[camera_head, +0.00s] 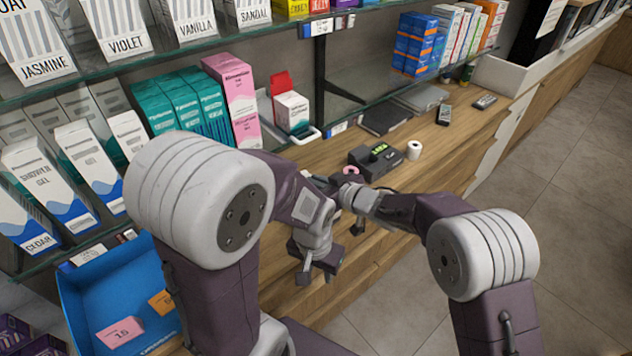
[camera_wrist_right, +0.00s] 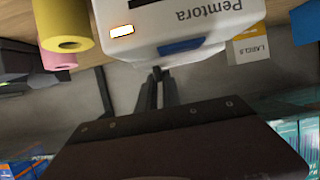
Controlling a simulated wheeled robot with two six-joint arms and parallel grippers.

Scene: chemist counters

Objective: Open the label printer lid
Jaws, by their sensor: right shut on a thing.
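The label printer (camera_wrist_right: 205,22) is a white case marked "Pemtora", upside down in the right wrist view. It has a dark slot, a small lit orange-white panel and a blue patch (camera_wrist_right: 195,46) near its edge. My right gripper (camera_wrist_right: 158,72) is shut at that edge beside the blue patch, apparently on the lid. In the head view the right gripper (camera_head: 335,186) is over the counter, and the arms hide most or all of the printer. My left gripper (camera_head: 318,268) is lower, in front of the counter edge, with its fingers apart and nothing between them.
A yellow roll (camera_wrist_right: 64,25) and a pink roll (camera_wrist_right: 58,57) stand beside the printer, and a "LABELS" box (camera_wrist_right: 250,45) on its other side. A black device with green digits (camera_head: 378,158) and a white roll (camera_head: 413,150) stand on the counter. A blue tray (camera_head: 95,287) is at lower left.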

